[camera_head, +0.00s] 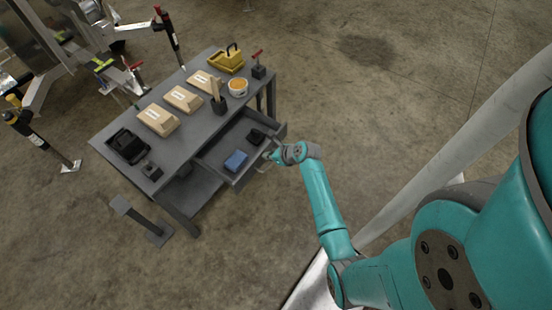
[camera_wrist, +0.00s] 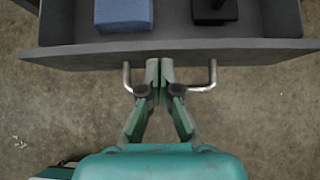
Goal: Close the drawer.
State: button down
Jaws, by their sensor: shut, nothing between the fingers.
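The grey drawer (camera_head: 238,180) is pulled out from under the top of a grey workbench (camera_head: 205,135) in the head view. In the wrist view its front panel (camera_wrist: 235,51) runs across the picture, with a metal bar handle (camera_wrist: 212,77) on it. My gripper (camera_wrist: 160,65) is shut and empty, its fingertips at the drawer front between the two ends of the handle. Whether they touch the panel I cannot tell. In the head view my gripper (camera_head: 270,155) is at the drawer's front, partly hidden by my wrist. A blue block (camera_head: 236,160) and a black object (camera_head: 256,137) lie inside the drawer.
On the bench top are several wrapped packages (camera_head: 158,120), a black tray (camera_head: 128,146), a yellow container (camera_head: 227,59) and an orange-filled tub (camera_head: 238,87). The concrete floor in front of the drawer is clear.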

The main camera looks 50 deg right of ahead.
jog(key=shift+w, duration=0.4)
jog(key=shift+w, duration=0.15)
